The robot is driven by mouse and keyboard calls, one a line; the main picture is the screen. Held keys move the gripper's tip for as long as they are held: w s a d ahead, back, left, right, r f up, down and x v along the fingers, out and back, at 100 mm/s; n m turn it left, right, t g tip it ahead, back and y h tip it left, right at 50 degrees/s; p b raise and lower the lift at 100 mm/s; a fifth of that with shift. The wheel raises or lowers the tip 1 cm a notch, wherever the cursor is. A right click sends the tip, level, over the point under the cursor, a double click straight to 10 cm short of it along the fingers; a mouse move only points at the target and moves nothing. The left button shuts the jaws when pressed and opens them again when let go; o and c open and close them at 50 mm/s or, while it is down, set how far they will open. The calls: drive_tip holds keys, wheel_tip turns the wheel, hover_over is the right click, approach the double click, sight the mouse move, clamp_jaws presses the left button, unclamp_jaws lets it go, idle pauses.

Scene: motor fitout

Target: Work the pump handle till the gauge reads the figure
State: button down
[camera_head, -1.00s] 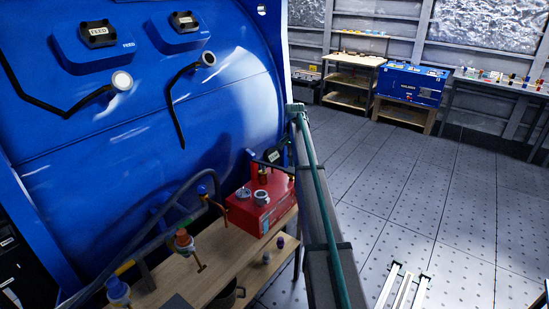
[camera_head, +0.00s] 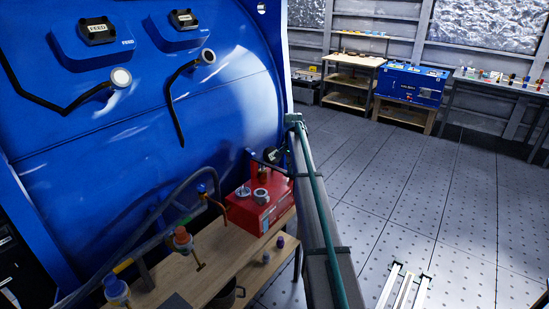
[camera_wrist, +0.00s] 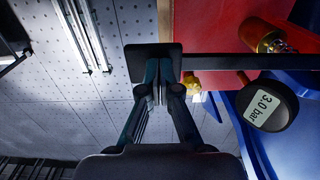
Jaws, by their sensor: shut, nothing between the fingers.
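The red pump (camera_head: 262,208) stands on a wooden bench in the head view; its red body (camera_wrist: 220,30) also fills the upper right of the wrist view. Its dark handle bar (camera_wrist: 250,62) runs across the wrist view to a square black end plate (camera_wrist: 152,57). My gripper (camera_wrist: 160,88) is shut and empty, its fingertips at the plate's lower edge; whether they touch it I cannot tell. The round black gauge (camera_wrist: 266,106) reads 3.0 bar, its display turned sideways.
The blue tank (camera_head: 150,130) rises behind the bench (camera_head: 215,272). Hoses and an orange-capped valve (camera_head: 182,238) stand left of the pump. A white rail frame (camera_head: 405,288) lies on the floor. The floor to the right is largely clear.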

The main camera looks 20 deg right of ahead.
wheel_tip(320, 180, down, 3)
drive_tip(key=shift+w+a+f+b, duration=0.1)
drive_tip(key=shift+w+b, duration=0.05)
drive_tip(key=shift+b, duration=0.2)
drive_tip(key=shift+s+d+r+p, duration=0.15)
drive_tip(key=shift+r+p, duration=0.45)
drive_tip(key=shift+r, duration=0.8)
drive_tip(key=shift+s+r+p, duration=0.1)
drive_tip(key=shift+r+p, duration=0.55)
drive_tip(key=shift+r, duration=0.8)
drive_tip(key=shift+s+d+r+p, duration=0.15)
drive_tip(key=shift+r+p, duration=0.45)
drive_tip(key=shift+r, duration=0.8)
wheel_tip(320, 180, up, 5)
drive_tip(key=shift+f+p, duration=0.1)
drive_tip(key=shift+p, duration=0.95)
